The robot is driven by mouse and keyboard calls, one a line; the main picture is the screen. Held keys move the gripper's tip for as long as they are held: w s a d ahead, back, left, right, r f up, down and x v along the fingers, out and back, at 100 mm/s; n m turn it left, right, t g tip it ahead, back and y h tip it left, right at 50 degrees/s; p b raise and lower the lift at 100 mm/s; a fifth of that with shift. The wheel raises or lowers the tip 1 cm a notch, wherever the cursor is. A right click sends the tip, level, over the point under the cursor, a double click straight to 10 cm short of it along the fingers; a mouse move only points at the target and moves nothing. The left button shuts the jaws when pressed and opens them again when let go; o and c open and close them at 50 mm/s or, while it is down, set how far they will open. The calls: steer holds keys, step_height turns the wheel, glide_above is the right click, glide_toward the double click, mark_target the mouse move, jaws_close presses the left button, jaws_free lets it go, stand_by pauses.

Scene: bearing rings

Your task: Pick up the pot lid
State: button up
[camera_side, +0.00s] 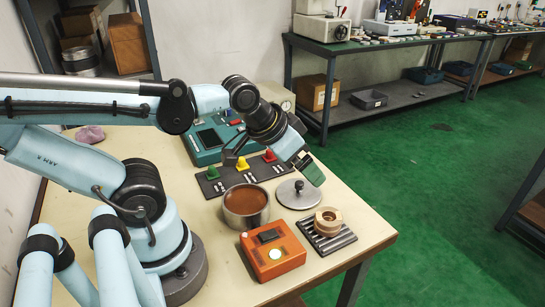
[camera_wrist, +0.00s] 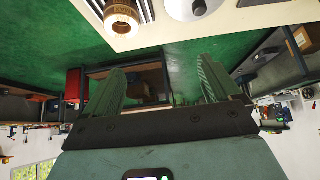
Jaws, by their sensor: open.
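The pot lid (camera_side: 288,197) is a grey metal disc with a small dark knob, lying flat on the table right of the pot. The wrist view shows part of the lid (camera_wrist: 181,11) at its top edge, cut off by the frame. My gripper (camera_side: 312,173) is above the table near the lid, just up and right of it in the side view, and not touching it. In the wrist view my gripper (camera_wrist: 160,87) has its two green fingers wide apart with nothing between them. The pot (camera_side: 246,207) holds something brown.
A wooden ring stack (camera_side: 328,220) stands on a ribbed dark rack (camera_side: 345,238) in front of the lid. An orange box (camera_side: 272,256) sits front left. A dark strip with coloured knobs (camera_side: 211,187) and a teal device (camera_side: 205,150) lie behind. The table edge is close on the right.

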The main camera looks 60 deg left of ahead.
steer(key=shift+c, duration=0.3)
steer(key=c, duration=0.6)
steer(key=m+g+h, duration=0.1)
steer(key=m+g, duration=0.2)
glide_toward(298, 183)
steer(key=shift+w+x, duration=0.15)
steer(key=shift+x, duration=0.9)
steer(key=shift+w+x, duration=0.15)
steer(key=shift+x, duration=2.35)
steer(key=shift+s+x, duration=0.25)
steer(key=shift+x, duration=0.9)
